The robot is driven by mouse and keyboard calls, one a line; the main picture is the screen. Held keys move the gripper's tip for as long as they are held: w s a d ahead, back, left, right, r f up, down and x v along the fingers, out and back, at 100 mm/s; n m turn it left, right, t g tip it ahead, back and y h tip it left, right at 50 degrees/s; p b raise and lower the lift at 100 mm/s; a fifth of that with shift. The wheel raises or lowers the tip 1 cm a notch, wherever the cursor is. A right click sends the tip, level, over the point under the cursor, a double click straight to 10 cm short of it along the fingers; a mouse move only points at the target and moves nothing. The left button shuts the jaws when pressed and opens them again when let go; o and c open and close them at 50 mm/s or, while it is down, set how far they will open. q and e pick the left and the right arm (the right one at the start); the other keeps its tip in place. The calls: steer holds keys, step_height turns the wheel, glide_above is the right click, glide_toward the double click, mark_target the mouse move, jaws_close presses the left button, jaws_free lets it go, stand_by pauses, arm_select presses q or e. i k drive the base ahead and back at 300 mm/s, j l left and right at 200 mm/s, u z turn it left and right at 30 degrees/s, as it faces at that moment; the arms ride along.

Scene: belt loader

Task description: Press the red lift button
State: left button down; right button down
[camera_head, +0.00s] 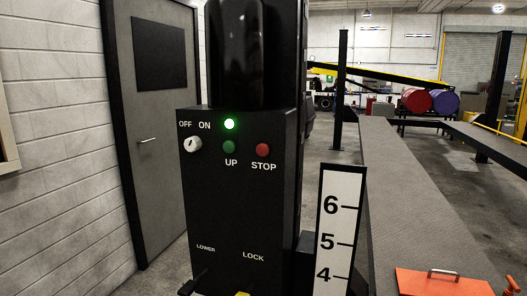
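A black control box (240,200) stands in the middle of the head view. On its front a red round button (262,150) sits above the label STOP. A dark green button (229,147) sits to its left above the label UP. A green light (229,124) glows above that button. A white OFF/ON knob (192,144) is at the box's left edge. LOWER and LOCK labels are near the bottom, with a dark lever (192,285) and a bit of yellow below them. Neither of my grippers is in view.
A white height scale (338,230) stands just right of the box. A grey ramp (405,185) runs back on the right, with an orange plate (443,284) at its near end. A grey door (160,120) and white wall (55,120) are on the left.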

mark_target(262, 150)
steer(key=u, duration=1.6)
steer(key=k+l, duration=0.5)
